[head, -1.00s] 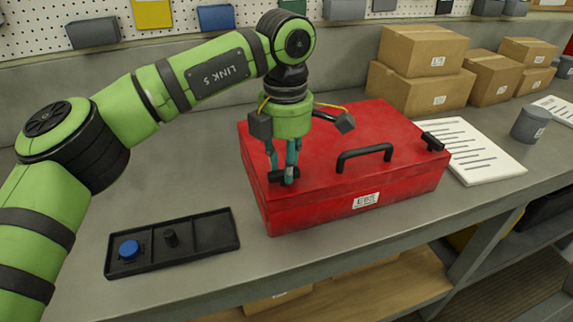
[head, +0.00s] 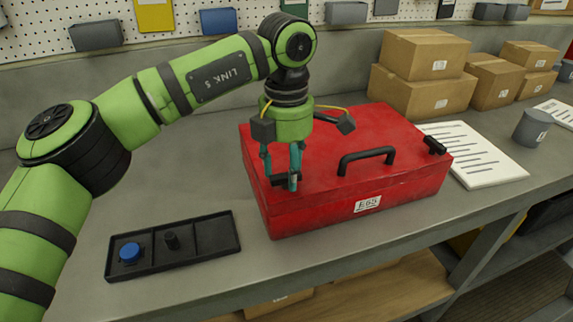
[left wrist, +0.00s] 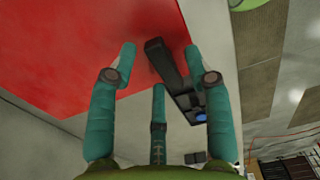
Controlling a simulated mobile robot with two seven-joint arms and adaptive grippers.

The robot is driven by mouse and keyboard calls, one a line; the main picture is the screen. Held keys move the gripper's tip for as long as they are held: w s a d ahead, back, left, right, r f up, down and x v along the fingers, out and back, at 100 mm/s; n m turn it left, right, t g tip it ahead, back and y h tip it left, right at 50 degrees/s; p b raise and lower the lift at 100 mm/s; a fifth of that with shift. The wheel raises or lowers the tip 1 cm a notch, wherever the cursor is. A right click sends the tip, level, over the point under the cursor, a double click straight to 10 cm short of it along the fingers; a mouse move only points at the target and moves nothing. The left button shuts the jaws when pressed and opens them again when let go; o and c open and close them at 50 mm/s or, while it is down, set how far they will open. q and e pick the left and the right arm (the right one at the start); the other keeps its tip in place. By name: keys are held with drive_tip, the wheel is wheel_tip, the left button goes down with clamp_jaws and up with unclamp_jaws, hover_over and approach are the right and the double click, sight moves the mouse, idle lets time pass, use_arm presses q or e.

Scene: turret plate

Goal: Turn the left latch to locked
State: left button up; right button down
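The red toolbox (head: 345,135) stands on the grey bench. Its left latch (head: 279,181) is a black bar at the front left of the lid, partly hidden by my left gripper (head: 281,178). The fingers point down, two sides straddling the latch. In the left wrist view the black latch (left wrist: 163,62) lies between the spread teal fingertips of my gripper (left wrist: 161,58), slanting. I see a gap on its left side; contact on the right side is unclear. The right latch (head: 434,145) is a black bar at the lid's right end. My right gripper is not in view.
A black carry handle (head: 366,158) rises from the lid right of my gripper. Papers (head: 475,155) and boxes (head: 425,90) are at the right.

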use_arm(q)
drive_tip(key=shift+r, duration=0.15)
wheel_tip(320, 180, up, 12)
idle(0.4)
